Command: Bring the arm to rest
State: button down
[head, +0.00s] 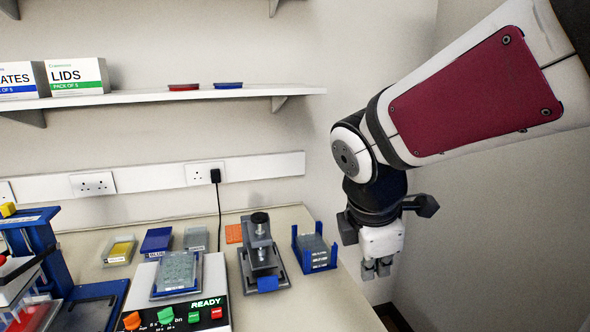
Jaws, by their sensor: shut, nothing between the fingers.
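My gripper (377,268) shows at the right in the head view, pointing down. Its fingers are shut with nothing between them. It hangs beyond the right edge of the bench, to the right of the blue plate holder, and touches nothing that I can see. My arm (475,95) comes in from the upper right and bends down at the wrist.
The bench (335,300) carries a blue-sided holder (314,250), a grey press (262,255), a device reading READY (208,303) with a plate on it, and a blue stand (40,250). A shelf (150,97) with boxes runs above. A wall stands right.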

jog(key=s+d+r+m, duration=0.1)
jog(key=s+d+m, duration=0.1)
jog(key=s+m, duration=0.3)
jog(key=s+d+r+m+t+y, duration=0.1)
jog(key=s+d+m, duration=0.1)
jog(key=s+m, duration=0.3)
jog(key=s+d+m+y, duration=0.1)
jog(key=s+d+m, duration=0.1)
jog(key=s+m, duration=0.3)
jog(key=m, duration=0.4)
jog(key=shift+d+r, duration=0.35)
jog(key=shift+r, duration=0.05)
jog(key=shift+s, duration=0.1)
